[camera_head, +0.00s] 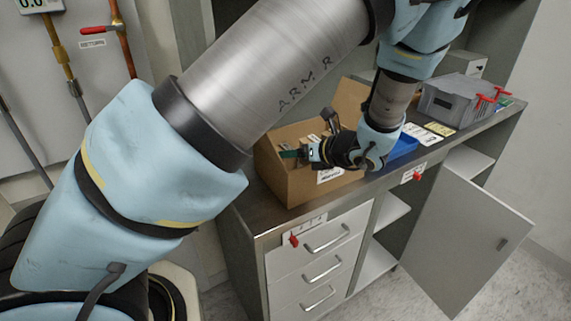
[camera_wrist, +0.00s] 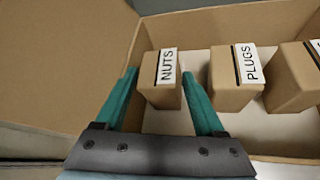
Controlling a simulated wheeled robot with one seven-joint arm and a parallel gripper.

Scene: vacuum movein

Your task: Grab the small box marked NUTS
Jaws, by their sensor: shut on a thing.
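The small brown box marked NUTS (camera_wrist: 160,92) stands inside a larger open cardboard box, in the upper middle of the wrist view. My gripper (camera_wrist: 159,76) has its two green fingers on either side of it, shut on it. In the head view my gripper (camera_head: 290,154) reaches into the open cardboard box (camera_head: 290,184) on the counter. The small boxes are not clearly visible in the head view, behind the cardboard wall and my wrist.
A small box marked PLUGS (camera_wrist: 236,80) stands to the right of the NUTS box, with another small box (camera_wrist: 296,78) beyond it. Cardboard walls surround them. A grey crate (camera_head: 456,101) and a blue tray (camera_head: 404,147) are on the counter. A cabinet door (camera_head: 465,245) hangs open below.

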